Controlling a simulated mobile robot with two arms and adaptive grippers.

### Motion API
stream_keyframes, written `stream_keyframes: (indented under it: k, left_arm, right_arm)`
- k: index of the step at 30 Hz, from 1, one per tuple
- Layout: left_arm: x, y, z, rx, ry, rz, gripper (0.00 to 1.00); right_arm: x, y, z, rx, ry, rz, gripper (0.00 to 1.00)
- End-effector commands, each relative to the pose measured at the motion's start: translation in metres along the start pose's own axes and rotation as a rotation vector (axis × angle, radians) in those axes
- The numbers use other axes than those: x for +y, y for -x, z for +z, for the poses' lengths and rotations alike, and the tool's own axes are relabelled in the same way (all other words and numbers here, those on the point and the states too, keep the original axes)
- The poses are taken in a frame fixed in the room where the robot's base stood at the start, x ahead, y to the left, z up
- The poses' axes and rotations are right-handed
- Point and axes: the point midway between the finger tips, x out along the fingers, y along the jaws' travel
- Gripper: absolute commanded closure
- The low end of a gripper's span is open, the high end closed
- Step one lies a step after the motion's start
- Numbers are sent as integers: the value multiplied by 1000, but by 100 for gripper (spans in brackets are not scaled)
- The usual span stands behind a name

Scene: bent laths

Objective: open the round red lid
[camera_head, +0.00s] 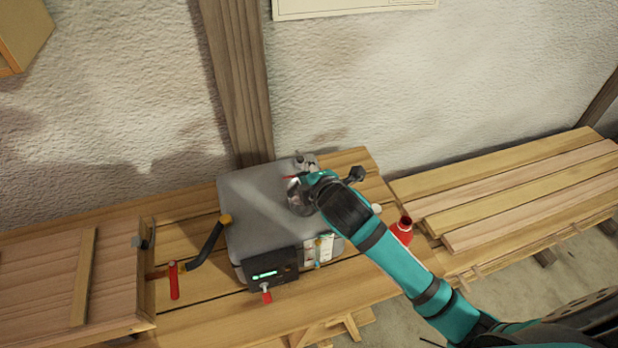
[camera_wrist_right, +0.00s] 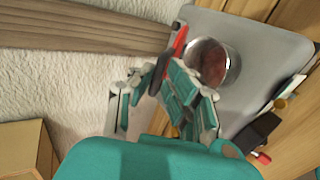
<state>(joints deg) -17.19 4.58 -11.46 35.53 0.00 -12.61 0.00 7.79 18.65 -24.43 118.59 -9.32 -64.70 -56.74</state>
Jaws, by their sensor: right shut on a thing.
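The round red lid (camera_head: 290,177) shows as a thin red edge by my right gripper on top of the grey box (camera_head: 260,205). In the right wrist view the lid (camera_wrist_right: 181,42) is seen nearly edge-on, tilted up beside a round metal opening (camera_wrist_right: 228,62) with a reddish-brown inside. My right gripper (camera_head: 310,188) is over the box's back right part. In the wrist view its teal fingers (camera_wrist_right: 160,85) are closed around a dark part by the lid; the exact contact is partly hidden. My left gripper is not in view.
A control panel (camera_head: 270,270) with a green display is on the box's front. A dark hose (camera_head: 208,245) leaves its left side. A red funnel-shaped container (camera_head: 402,231) stands to the right. A wooden chest (camera_head: 50,285) is at left; laths (camera_head: 520,190) lie at right. The wall is close behind.

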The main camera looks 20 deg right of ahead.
Motion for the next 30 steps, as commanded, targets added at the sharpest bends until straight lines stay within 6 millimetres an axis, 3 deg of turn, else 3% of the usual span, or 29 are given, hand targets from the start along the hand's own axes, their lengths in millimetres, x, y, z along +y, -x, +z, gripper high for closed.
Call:
stream_keyframes:
  k: [1,9,30]
  left_arm:
    - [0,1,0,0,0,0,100]
    - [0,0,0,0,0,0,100]
    - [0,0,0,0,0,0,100]
  right_arm:
    - [10,0,3,-7,-1,15,100]
    - [27,-7,5,-8,-1,15,100]
    - [54,-29,8,-14,0,12,100]
